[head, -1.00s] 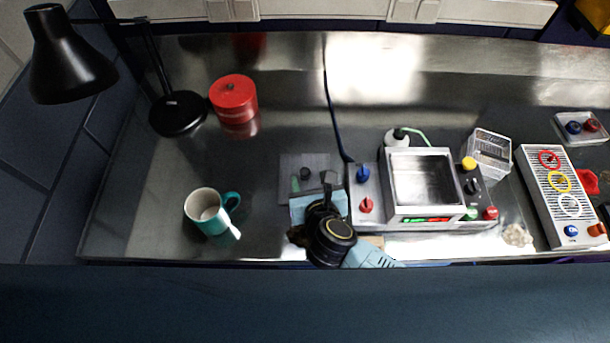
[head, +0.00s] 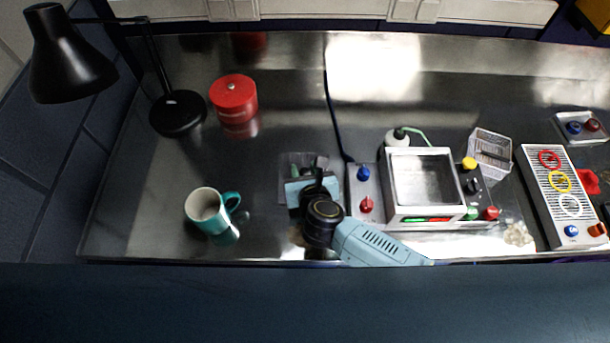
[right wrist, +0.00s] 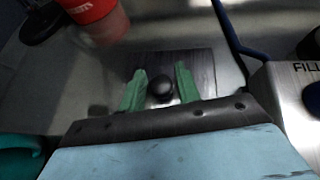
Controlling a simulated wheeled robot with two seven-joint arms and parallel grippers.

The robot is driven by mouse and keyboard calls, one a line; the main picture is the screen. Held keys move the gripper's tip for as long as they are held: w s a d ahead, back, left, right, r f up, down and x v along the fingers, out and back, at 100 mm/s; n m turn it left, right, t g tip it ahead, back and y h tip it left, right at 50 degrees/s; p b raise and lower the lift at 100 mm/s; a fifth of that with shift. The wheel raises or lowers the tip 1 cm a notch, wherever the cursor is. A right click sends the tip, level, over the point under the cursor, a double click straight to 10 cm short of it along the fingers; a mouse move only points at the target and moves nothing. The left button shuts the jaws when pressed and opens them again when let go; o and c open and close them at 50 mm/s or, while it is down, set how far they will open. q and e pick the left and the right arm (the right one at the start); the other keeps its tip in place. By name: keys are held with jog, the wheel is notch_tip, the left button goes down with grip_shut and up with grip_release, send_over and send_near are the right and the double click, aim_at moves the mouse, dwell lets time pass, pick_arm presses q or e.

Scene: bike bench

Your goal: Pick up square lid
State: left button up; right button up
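The square lid (head: 290,161) is a flat grey plate lying on the metal bench, left of the machine with the open square basin. My right gripper partly covers it in the head view. In the right wrist view the lid (right wrist: 203,65) has a round black knob (right wrist: 160,88) on top. My right gripper (right wrist: 161,85) is open, with its two green fingers on either side of the knob. Small gaps show between fingers and knob; contact is not clear. In the head view the right gripper (head: 311,172) is over the lid. My left gripper is not in view.
A teal mug (head: 207,211) stands to the left, and a red round tin (head: 233,97) behind it. The basin machine (head: 420,185) is close on the right, with a dark cable (head: 333,115) running behind. A black lamp (head: 177,113) stands at the back left.

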grip_shut()
jog(key=shift+r, duration=0.15)
